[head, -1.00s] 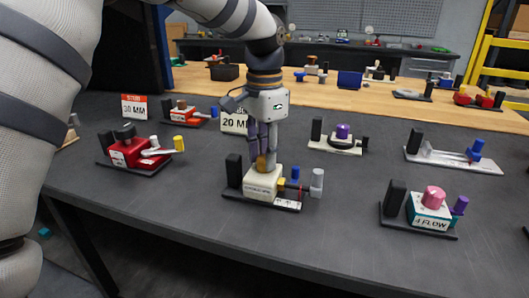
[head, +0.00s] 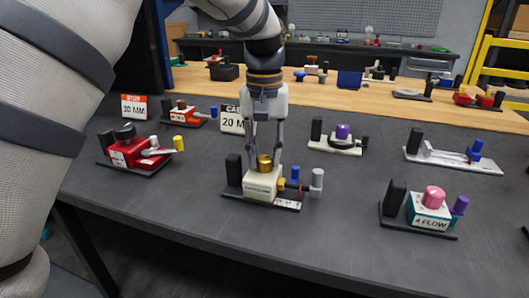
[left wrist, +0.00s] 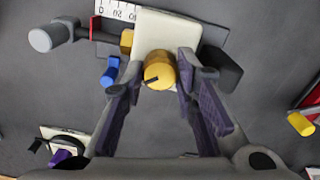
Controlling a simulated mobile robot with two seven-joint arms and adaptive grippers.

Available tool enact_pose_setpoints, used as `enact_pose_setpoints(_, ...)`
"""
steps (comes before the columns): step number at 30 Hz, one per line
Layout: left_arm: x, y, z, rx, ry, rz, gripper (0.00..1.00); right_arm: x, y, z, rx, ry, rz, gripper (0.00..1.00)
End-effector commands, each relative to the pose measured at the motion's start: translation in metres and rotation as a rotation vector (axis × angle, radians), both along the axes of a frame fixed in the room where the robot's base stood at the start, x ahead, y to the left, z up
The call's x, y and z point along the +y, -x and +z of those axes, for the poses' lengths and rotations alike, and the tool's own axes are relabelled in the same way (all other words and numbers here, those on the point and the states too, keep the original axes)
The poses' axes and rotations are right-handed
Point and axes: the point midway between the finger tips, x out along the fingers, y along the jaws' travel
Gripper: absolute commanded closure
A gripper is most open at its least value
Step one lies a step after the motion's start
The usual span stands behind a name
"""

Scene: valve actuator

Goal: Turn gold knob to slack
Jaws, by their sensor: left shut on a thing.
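The gold knob (head: 264,162) sits on top of a cream block (head: 261,183), on a dark base plate near the middle of the table. In the left wrist view, the gold knob (left wrist: 159,71) has a dark pointer mark towards its lower left. My left gripper (head: 265,166) points straight down from above, with one finger on each side of the knob. It is shut on the knob. In the left wrist view the left gripper's fingertips (left wrist: 160,66) flank the knob. My right gripper is in neither view.
The same plate carries a black post (head: 233,168), a blue peg (head: 295,173) and a grey cylinder (head: 317,180). A red valve unit (head: 128,152) stands left, and a teal one (head: 430,212) right. A "20 MM" sign (head: 234,122) stands close behind the gripper.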

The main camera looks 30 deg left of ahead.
Motion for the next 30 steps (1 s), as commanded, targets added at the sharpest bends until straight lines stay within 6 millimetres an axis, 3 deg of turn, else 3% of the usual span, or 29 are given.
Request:
enact_pose_setpoints(15, 0.0003, 0.0003, -0.0005, 0.002, -0.001, 0.366, 1.0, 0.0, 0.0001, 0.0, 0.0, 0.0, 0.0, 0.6)
enact_pose_setpoints(30, 0.0003, 0.0005, -0.0008, 0.003, 0.0, 0.466, 1.0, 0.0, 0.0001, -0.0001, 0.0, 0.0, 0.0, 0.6)
